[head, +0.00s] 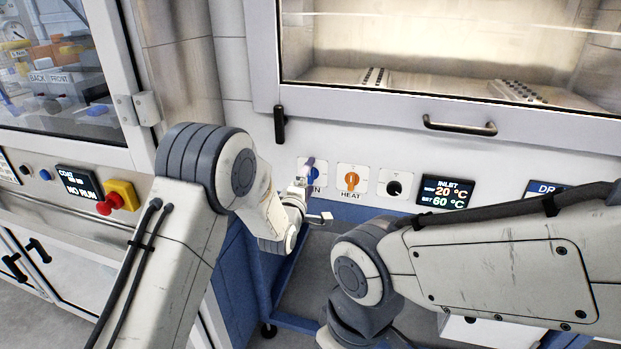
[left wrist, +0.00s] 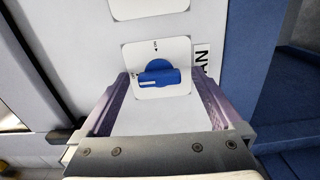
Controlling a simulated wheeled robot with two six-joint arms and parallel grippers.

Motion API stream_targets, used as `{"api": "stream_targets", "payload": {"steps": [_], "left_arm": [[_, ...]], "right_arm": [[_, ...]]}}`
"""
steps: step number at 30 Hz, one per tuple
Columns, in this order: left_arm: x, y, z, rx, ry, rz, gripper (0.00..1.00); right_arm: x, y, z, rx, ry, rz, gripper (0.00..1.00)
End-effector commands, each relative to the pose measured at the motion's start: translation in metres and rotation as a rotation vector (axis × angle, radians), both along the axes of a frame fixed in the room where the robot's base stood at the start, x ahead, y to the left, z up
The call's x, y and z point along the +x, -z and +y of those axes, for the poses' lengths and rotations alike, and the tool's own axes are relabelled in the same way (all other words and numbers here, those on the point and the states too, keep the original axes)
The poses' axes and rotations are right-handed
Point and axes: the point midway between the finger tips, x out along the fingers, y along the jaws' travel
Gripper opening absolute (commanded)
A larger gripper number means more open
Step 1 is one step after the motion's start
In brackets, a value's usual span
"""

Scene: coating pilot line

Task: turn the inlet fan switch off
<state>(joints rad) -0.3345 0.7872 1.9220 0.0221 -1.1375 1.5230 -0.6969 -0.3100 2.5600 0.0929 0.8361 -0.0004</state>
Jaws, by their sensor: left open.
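The inlet fan switch is a blue rotary knob (head: 313,173) on a white plate at the left of the panel row, partly hidden by my left gripper (head: 306,174) in the head view. In the left wrist view the blue knob (left wrist: 158,73) sits ahead, between the two purple fingertips (left wrist: 160,76), with a gap on each side. Its grip bar lies crosswise in that view, with a white mark toward the left end. Small markings on the plate are too small to read surely. My left gripper is open and empty. My right gripper is not seen; only its arm shows.
Right of the fan switch are an orange HEAT knob (head: 352,181), a black knob (head: 394,188) and the INLET display (head: 445,193) reading 20 and 60 °C. A red emergency button (head: 108,205) is at left. A dark door handle (head: 459,126) is above.

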Motion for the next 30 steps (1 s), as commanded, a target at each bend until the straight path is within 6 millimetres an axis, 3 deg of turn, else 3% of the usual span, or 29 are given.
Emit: {"api": "stream_targets", "payload": {"steps": [15, 26, 30], "left_arm": [[-0.052, 0.0, 0.017, 0.0, 0.0, -0.002, 1.0], [-0.055, 0.0, 0.019, 0.007, -0.001, 0.001, 1.0], [-0.058, 0.005, 0.034, 0.128, -0.019, 0.053, 1.0]], "right_arm": [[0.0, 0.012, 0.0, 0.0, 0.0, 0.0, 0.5], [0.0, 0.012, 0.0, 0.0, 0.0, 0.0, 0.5], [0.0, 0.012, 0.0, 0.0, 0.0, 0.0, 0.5]]}}
